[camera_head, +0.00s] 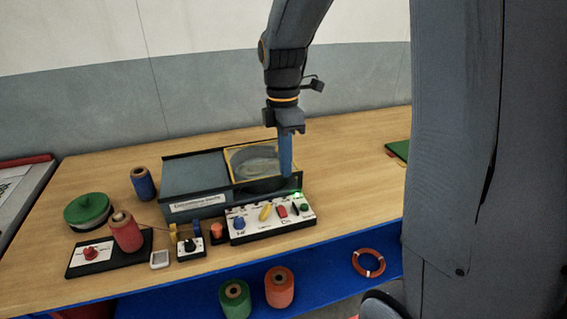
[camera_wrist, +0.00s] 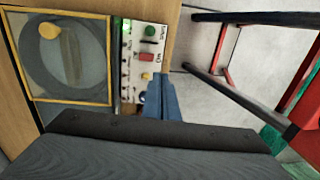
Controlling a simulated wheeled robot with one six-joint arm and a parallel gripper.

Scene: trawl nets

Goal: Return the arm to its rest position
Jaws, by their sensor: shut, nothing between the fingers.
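In the wrist view the blue fingers (camera_wrist: 160,85) overlap the lower part of the same panel (camera_wrist: 147,48). The panel carries a blue knob, a yellow lever, a red switch and a green button. A green light glows at its corner.
Thread spools (camera_head: 127,231) and a green-lidded round tin (camera_head: 88,210) stand on the wooden table (camera_head: 340,180) to the left. Small switch boxes (camera_head: 190,246) sit left of the panel. More spools (camera_head: 279,287) and an orange ring (camera_head: 368,262) lie on the blue shelf below. The table right of the machine is mostly clear.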

